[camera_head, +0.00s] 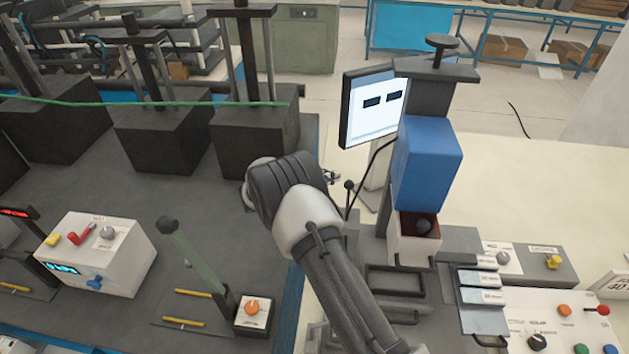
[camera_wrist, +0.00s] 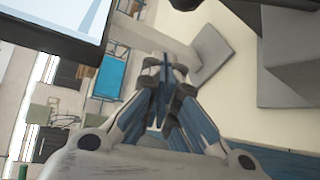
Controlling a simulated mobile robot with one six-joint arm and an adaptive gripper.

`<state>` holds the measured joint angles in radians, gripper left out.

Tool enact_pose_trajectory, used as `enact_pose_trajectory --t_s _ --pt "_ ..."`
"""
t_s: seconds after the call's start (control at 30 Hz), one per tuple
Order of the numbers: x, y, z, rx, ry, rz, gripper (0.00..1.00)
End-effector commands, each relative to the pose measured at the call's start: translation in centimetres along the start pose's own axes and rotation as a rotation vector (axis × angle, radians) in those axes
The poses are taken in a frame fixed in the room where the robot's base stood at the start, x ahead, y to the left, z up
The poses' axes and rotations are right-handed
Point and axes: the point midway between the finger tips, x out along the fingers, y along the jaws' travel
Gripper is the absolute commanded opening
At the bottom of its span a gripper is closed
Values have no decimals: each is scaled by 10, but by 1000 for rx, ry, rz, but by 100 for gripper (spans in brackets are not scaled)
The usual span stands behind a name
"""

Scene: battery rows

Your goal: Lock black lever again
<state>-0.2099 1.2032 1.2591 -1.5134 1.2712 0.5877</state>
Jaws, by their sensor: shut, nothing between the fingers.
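My gripper (camera_wrist: 166,68) shows in the wrist view with its fingers together and nothing between them. In the head view its tips (camera_head: 334,177) just show past my wrist, near a thin black lever (camera_head: 349,187) with a ball knob in front of the press column. I cannot tell whether they touch. The lever stands roughly upright; its lower end is partly hidden by my arm. Another lever with a black knob (camera_head: 168,225) and a pale green stem leans left on the dark bench. I cannot tell which lever is the task's, or whether either is locked.
The monitor (camera_head: 370,103) stands behind my gripper, and the blue press block (camera_head: 428,165) is to its right. A white control box (camera_head: 95,255) sits at left. A button panel (camera_head: 560,325) is at the lower right. Dark blocks (camera_head: 252,135) line the back left.

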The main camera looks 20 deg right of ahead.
Motion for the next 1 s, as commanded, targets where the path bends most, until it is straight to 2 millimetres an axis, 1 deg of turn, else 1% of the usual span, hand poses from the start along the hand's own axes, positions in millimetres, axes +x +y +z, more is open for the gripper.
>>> enact_pose_trajectory --t_s 0.03,0.1,0.2,0.37,0.53,1.0 --pt "4 1 4 0 -1 0 0" --pt "-2 2 14 -2 0 0 0" --pt "-6 2 24 -1 1 0 0" --pt "-9 1 35 0 0 0 0" --pt "-10 0 38 1 0 0 0" --pt "-9 0 37 21 0 20 0"
